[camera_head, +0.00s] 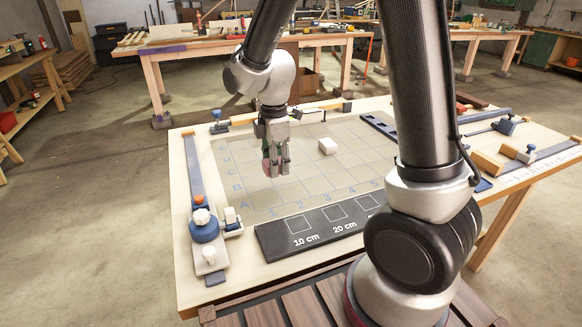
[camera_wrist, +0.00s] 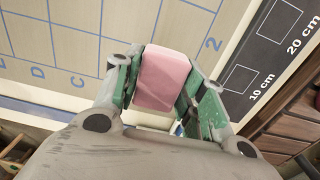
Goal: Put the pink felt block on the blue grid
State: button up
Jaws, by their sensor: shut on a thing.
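My gripper (camera_head: 275,165) is over the left part of the blue grid (camera_head: 316,184) in the head view. In the wrist view my gripper (camera_wrist: 168,88) is shut on the pink felt block (camera_wrist: 163,78), with a green-padded finger on either side of it. In the head view the block is mostly hidden between the fingers. The blue grid, with letters and numbers along its edges, also shows in the wrist view (camera_wrist: 122,22) beyond the block. The block looks held above the board; the exact gap cannot be told.
A black strip (camera_head: 318,226) with size marks runs along the front edge. A blue clamp (camera_head: 204,228) stands at the left. Bars and clamps (camera_head: 503,160) lie at the right.

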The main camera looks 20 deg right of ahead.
aim_at(277, 192)
notch_tip(277, 192, down, 7)
jog(key=shift+r, duration=0.15)
dwell(0.4)
jog(key=o, duration=0.8)
jog(key=shift+o, duration=0.2)
